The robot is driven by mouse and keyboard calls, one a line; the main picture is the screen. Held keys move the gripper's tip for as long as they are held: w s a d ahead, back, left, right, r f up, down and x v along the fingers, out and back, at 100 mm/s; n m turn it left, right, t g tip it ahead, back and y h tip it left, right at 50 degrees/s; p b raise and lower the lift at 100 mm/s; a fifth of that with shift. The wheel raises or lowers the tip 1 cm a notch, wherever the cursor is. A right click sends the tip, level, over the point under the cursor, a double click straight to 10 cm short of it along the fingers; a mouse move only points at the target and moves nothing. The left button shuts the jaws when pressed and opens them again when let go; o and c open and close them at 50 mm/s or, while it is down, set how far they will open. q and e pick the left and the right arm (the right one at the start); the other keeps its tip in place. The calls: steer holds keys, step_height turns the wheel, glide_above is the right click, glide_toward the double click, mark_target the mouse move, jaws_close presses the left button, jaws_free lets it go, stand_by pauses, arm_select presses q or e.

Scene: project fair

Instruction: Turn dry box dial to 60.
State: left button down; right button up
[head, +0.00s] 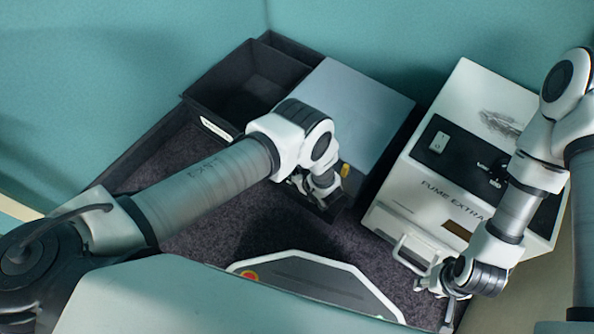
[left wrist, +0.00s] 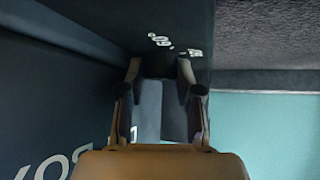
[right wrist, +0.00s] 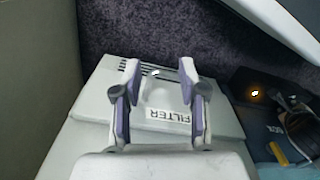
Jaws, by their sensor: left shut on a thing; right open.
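The dry box is the dark box with a grey-blue top (head: 355,110) in the middle of the head view. My left gripper (head: 325,203) is at its front face and hides the dial there. In the left wrist view the fingertips of my left gripper (left wrist: 160,75) are shut on the dark dial (left wrist: 158,65). Small white scale marks (left wrist: 160,40) show beside it, too small and tilted to read surely; the dial's setting cannot be told. My right gripper (head: 445,302) is open, in front of the fume extractor (head: 405,185), with its fingers around the FILTER label in the right wrist view.
The fume extractor's white FILTER drawer (right wrist: 168,115) faces my right gripper. Dark open bins (head: 240,95) stand left of the dry box. A yellow tag (head: 345,170) is on the box's front. Dark speckled mat (head: 160,165) lies free at the left.

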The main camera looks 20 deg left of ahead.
arm_select(q)
steer(key=shift+w+n+g, duration=0.15)
steer(key=shift+n+g, duration=0.15)
steer(key=shift+n, duration=0.2)
steer(key=c, duration=0.8)
jaws_free()
steer(key=shift+o, duration=0.2)
steer(key=shift+d+r, duration=0.1)
steer(key=shift+r, duration=0.05)
